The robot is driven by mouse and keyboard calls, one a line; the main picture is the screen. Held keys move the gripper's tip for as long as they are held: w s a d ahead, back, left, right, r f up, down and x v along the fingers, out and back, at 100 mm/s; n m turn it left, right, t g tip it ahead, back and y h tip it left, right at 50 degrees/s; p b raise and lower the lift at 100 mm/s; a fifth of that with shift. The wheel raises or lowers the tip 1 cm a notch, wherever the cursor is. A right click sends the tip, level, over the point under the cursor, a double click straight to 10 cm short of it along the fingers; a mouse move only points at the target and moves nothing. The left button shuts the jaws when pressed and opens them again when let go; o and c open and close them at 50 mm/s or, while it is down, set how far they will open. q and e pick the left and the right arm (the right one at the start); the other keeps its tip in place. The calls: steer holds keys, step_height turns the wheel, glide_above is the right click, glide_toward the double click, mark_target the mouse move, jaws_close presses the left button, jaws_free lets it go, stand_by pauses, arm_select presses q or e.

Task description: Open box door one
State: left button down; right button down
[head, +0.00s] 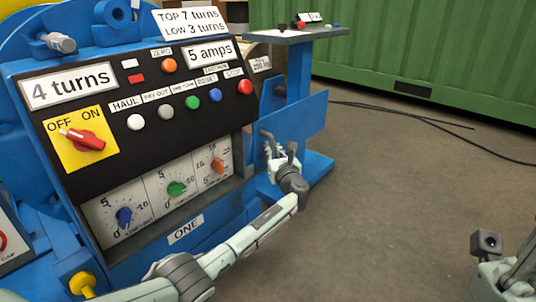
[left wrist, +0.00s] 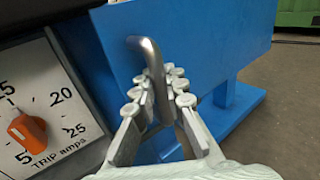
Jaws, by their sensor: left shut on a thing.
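A bent grey metal handle (head: 267,138) is on the blue door panel (head: 303,117) at the right side of the control box labelled ONE. In the left wrist view the handle (left wrist: 150,62) rises between my fingers in front of the blue panel (left wrist: 205,40). My left gripper (head: 281,155) is shut on the handle, and its fingers (left wrist: 160,90) are on both sides of it. I cannot tell whether the panel stands ajar. The far side of the panel is hidden. My right arm shows at the lower right edge of the head view, but its fingers do not show.
The black control face (head: 150,105) with coloured buttons, a red switch and dials is close left of my left gripper. A blue stand with a grey top (head: 300,35) is behind the panel. The floor to the right is clear apart from a black cable (head: 430,115) by the green container (head: 430,50).

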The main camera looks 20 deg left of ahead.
arm_select(q)
steer(key=shift+a, duration=0.15)
steer(key=c, duration=1.5)
jaws_free()
steer(key=shift+c, duration=0.2)
steer(key=shift+s+d, duration=0.4)
steer(key=v, duration=1.1)
